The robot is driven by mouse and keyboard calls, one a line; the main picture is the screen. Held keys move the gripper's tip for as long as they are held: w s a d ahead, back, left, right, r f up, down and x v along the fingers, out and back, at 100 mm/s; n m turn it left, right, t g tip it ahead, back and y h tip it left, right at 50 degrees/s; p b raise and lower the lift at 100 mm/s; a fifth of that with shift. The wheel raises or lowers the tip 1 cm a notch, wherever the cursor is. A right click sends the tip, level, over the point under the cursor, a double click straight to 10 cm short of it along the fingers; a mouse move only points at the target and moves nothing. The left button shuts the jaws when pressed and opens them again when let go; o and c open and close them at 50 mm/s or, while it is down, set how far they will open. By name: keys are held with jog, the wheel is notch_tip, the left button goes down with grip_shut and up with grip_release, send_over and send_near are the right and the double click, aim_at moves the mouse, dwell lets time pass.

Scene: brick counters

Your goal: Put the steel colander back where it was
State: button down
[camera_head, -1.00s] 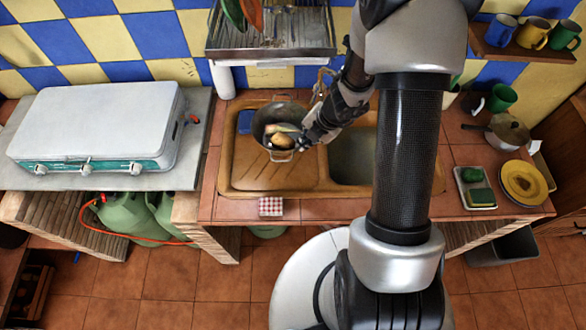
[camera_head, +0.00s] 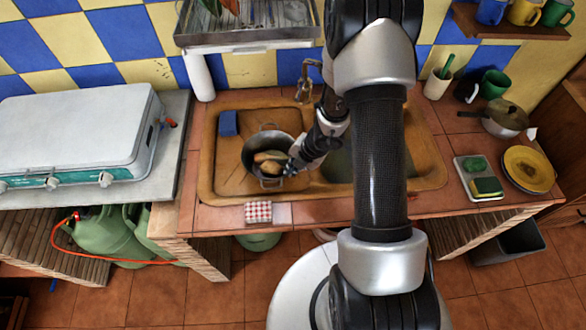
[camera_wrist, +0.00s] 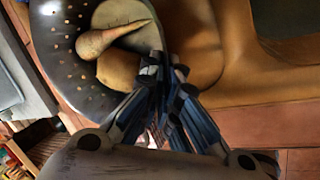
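The steel colander (camera_head: 255,144) is a round grey bowl with small holes, over the left, ribbed part of the brown sink (camera_head: 208,160). I cannot tell whether it rests there or hangs just above. Tan and pale food-like pieces (camera_head: 268,158) lie in it. My gripper (camera_head: 292,167) is at the colander's right rim. In the wrist view, my gripper's blue-grey fingers (camera_wrist: 172,85) close together on the rim, and the colander's perforated wall (camera_wrist: 72,62) shows at left. The fingers partly hide the rim.
A blue sponge (camera_head: 228,122) is at the sink's back left, and the tap (camera_head: 306,82) behind. A red-checked box (camera_head: 258,212) is at the front edge. A white stove (camera_head: 75,130) stands left. A tray with sponges (camera_head: 477,192) and yellow plates (camera_head: 528,169) are right.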

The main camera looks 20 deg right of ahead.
jog(key=shift+r, duration=0.15)
jog(key=shift+f, duration=0.25)
jog(key=c, duration=1.8)
grip_release()
jog(key=shift+r, duration=0.15)
